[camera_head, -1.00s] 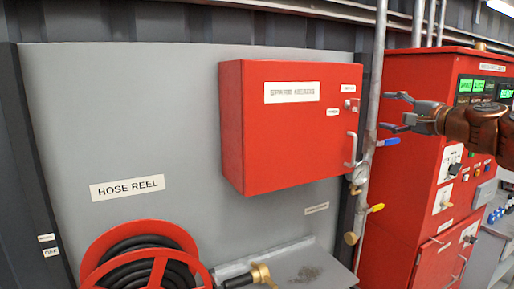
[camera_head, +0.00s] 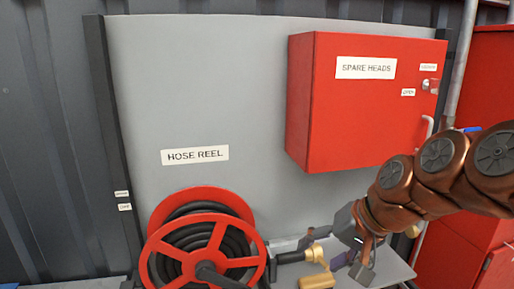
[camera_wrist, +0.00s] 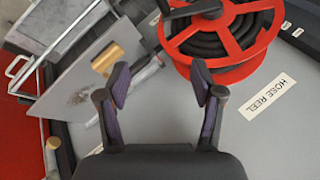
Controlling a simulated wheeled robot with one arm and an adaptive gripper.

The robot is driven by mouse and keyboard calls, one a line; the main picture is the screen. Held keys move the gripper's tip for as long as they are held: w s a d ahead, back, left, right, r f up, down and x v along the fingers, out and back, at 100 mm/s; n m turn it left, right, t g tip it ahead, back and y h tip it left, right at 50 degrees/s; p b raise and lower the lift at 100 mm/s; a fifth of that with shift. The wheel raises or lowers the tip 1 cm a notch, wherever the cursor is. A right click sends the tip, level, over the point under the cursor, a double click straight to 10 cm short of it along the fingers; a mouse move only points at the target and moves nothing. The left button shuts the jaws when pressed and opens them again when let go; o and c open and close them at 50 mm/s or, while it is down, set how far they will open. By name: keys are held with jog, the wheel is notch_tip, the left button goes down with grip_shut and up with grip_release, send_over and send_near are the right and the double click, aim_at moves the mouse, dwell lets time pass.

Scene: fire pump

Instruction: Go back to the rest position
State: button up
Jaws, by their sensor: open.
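My gripper (camera_head: 338,262) hangs at the lower right of the head view, pointing down in front of the grey panel, above the small shelf. In the wrist view my gripper (camera_wrist: 160,82) has its two fingers spread apart with nothing between them. The fingers point toward the grey panel, the red hose reel and the shelf. My arm comes in from the right edge and covers part of the lower right of the head view.
The red hose reel (camera_head: 205,232) with black hose is left of my gripper. A brass nozzle (camera_head: 316,280) lies by the grey shelf (camera_head: 397,268). The red spare heads cabinet (camera_head: 345,115) is shut above. Bare grey panel (camera_head: 200,85) lies left of the cabinet.

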jog(key=s+d+f+n+g+h, duration=0.1)
jog(key=s+d+f+g+h, duration=0.1)
jog(key=s+f, duration=0.6)
jog(key=s+d+f+n+g+h, duration=0.2)
jog(key=s+f, duration=0.5)
jog(key=s, duration=0.6)
jog(key=shift+s+d+f+g+h+b, duration=0.35)
jog(key=shift+d+g+h, duration=0.25)
jog(key=shift+d+g, duration=0.35)
jog(key=shift+w, duration=0.1)
